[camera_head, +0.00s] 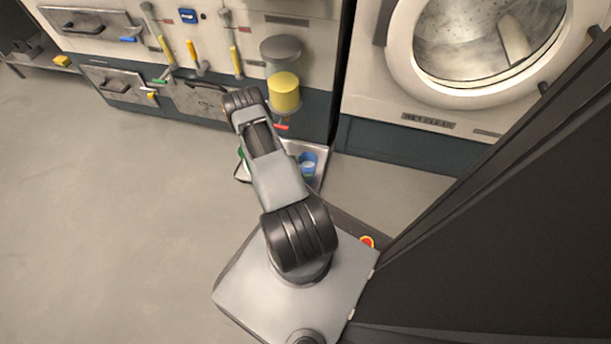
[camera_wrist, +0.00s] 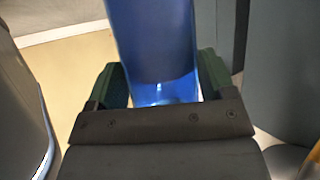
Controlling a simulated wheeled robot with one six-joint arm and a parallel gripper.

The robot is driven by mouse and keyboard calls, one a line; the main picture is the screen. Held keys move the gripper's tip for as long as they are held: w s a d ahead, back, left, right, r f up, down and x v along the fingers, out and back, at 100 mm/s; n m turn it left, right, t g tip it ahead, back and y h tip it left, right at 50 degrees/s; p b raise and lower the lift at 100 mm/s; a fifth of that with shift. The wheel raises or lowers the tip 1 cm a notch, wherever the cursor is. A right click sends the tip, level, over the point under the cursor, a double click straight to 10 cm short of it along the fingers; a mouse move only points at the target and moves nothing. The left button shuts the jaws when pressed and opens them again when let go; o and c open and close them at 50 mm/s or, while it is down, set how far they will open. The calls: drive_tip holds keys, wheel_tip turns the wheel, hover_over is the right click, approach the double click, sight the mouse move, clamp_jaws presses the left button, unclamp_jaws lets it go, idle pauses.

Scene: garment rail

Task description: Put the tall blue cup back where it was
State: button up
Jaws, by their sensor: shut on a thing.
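A tall blue cup (camera_wrist: 153,45) stands between the two dark green fingers of my gripper (camera_wrist: 160,88) in the wrist view. The fingers are shut on it, one on each side, and its top runs out of the picture. A blue cup-like thing (camera_head: 308,160) shows just right of my arm there, at a pale tray (camera_head: 321,150). I cannot tell whether it is the held cup.
A washing machine (camera_head: 430,107) with a round door stands at the back right. A cabinet front (camera_head: 110,45) with drawers and hanging yellow-handled tools is at the back left. A yellow cylinder (camera_head: 284,92) is near my elbow. A dark panel (camera_head: 530,210) closes the right; left floor is clear.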

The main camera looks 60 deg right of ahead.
drive_tip(key=shift+s+d+f, duration=0.15)
drive_tip(key=shift+f, duration=0.1)
drive_tip(key=f, duration=0.1)
drive_tip(key=f+b, duration=0.2)
drive_tip(key=shift+s+d+f, duration=0.15)
drive_tip(key=shift+d+f, duration=0.1)
drive_tip(key=shift+f, duration=0.1)
drive_tip(key=o, duration=1)
drive_tip(key=shift+f, duration=0.1)
